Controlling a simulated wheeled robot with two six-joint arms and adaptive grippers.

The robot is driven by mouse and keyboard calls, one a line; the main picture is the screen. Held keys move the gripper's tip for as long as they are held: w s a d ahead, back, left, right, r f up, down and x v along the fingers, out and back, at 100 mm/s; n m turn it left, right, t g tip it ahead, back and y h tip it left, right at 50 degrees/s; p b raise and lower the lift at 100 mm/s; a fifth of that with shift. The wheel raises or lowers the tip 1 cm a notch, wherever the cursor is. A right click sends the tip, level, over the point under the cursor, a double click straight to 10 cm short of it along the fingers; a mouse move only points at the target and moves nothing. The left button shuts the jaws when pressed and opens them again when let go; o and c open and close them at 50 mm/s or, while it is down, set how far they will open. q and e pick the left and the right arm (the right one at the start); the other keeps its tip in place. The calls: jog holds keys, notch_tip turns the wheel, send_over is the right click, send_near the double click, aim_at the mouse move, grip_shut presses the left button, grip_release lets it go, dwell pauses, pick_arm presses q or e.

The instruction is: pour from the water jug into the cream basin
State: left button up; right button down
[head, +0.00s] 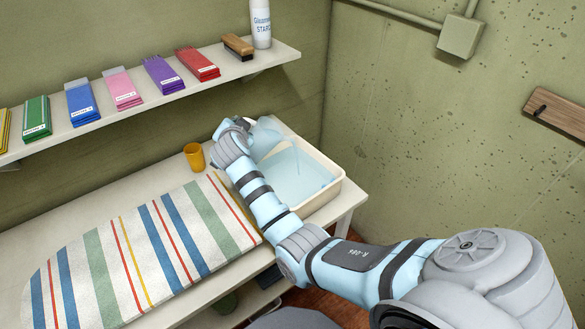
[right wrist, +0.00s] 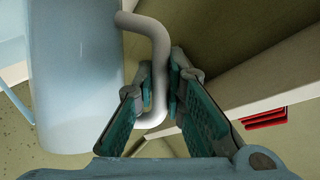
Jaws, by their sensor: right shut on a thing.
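The cream basin (head: 334,186) stands on the table's right end and holds pale blue water. The translucent pale blue water jug (head: 264,138) is over the basin's back left part and looks tilted. My right gripper (head: 231,128) is at the jug's left side in the head view. In the right wrist view my right gripper (right wrist: 160,82) is shut on the jug's pale bent handle (right wrist: 150,25), with the jug's body (right wrist: 75,75) to the left. My left gripper is not in view.
An orange cup (head: 194,157) stands on the table left of the basin. A striped cloth (head: 140,250) covers the table's front left. A wall shelf (head: 130,103) above holds coloured packs, a brush (head: 238,46) and a white bottle (head: 261,22).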

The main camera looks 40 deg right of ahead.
jog(key=shift+d+r, duration=0.1)
jog(key=shift+r, duration=0.25)
jog(key=shift+s+d+m, duration=0.1)
jog(key=shift+s+m, duration=0.1)
jog(key=shift+m, duration=0.1)
jog(key=shift+d, duration=0.1)
jog(key=shift+r+m+t+y+p, duration=0.2)
jog(key=shift+m+t+y+p, duration=0.1)
jog(key=shift+p, duration=0.15)
jog(key=shift+s+d, duration=0.15)
jog(key=shift+s, duration=0.05)
jog(key=shift+d+f, duration=0.1)
jog(key=shift+d+m, duration=0.1)
jog(key=shift+m, duration=0.2)
jog(key=shift+r+t, duration=0.2)
jog(key=shift+t, duration=0.1)
jog(key=shift+s+d, duration=0.1)
jog(key=shift+s, duration=0.05)
